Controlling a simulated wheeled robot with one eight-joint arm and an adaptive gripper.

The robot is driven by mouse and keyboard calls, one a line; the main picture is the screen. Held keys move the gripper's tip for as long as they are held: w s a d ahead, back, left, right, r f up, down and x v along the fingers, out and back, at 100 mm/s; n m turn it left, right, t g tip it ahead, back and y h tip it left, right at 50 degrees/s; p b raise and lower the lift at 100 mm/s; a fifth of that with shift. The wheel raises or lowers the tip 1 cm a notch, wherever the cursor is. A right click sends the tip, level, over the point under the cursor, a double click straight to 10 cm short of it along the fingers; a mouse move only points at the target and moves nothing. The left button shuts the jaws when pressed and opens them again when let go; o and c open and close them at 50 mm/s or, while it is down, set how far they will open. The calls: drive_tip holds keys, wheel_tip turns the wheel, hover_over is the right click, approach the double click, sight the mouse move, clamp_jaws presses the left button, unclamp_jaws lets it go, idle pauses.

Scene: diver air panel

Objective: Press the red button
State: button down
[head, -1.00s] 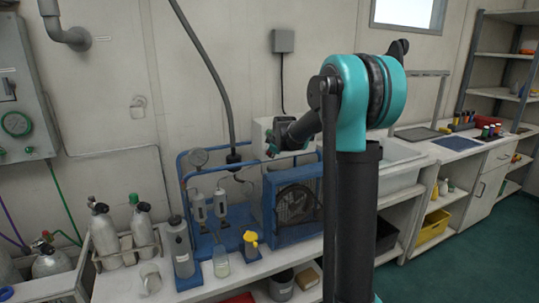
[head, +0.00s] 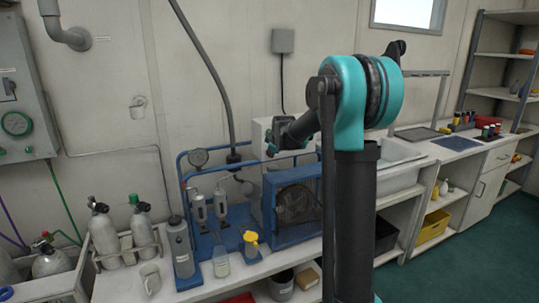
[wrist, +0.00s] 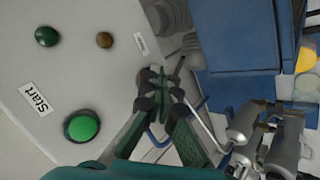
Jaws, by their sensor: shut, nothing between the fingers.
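No red button can be made out in either view. The wrist view shows a pale panel (wrist: 75,85) with a bright green button (wrist: 82,127), a dark green button (wrist: 47,36) and a small brown knob or lamp (wrist: 104,40). In the head view my gripper (head: 271,149) is above the bench, by the blue compressor.
The blue compressor (head: 266,212) and its blue tube frame (head: 183,172) stand just below and left of my gripper. Several grey cylinders and a clear bottle (head: 221,263) stand left of it. A yellow-topped cup (head: 250,248) stands in front.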

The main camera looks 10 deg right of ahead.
drive_tip(key=shift+s, duration=0.1)
idle(0.5)
drive_tip(key=shift+s+d, duration=0.25)
drive_tip(key=shift+s, duration=0.4)
drive_tip(key=shift+s+d, duration=0.25)
drive_tip(key=shift+s, duration=0.55)
drive_tip(key=shift+s+d, duration=0.3)
drive_tip(key=shift+s, duration=0.5)
drive_tip(key=shift+s+d, duration=0.25)
drive_tip(key=shift+s, duration=0.55)
drive_tip(key=s+d+f+m+g, duration=0.1)
drive_tip(key=s+f+m, duration=0.3)
drive_tip(key=s, duration=0.9)
drive_tip(key=s+d+f+m+g, duration=0.1)
drive_tip(key=s+f+m, duration=0.4)
drive_tip(key=s, duration=0.8)
drive_tip(key=s+d+f+m+g+h, duration=0.1)
drive_tip(key=s+f+m, duration=0.3)
drive_tip(key=s+f, duration=0.5)
drive_tip(key=s+g, duration=0.1)
drive_tip(key=s, duration=0.3)
drive_tip(key=shift+s+d+f+m+g, duration=0.25)
drive_tip(key=shift+s+m+g, duration=0.05)
drive_tip(key=shift+g, duration=0.1)
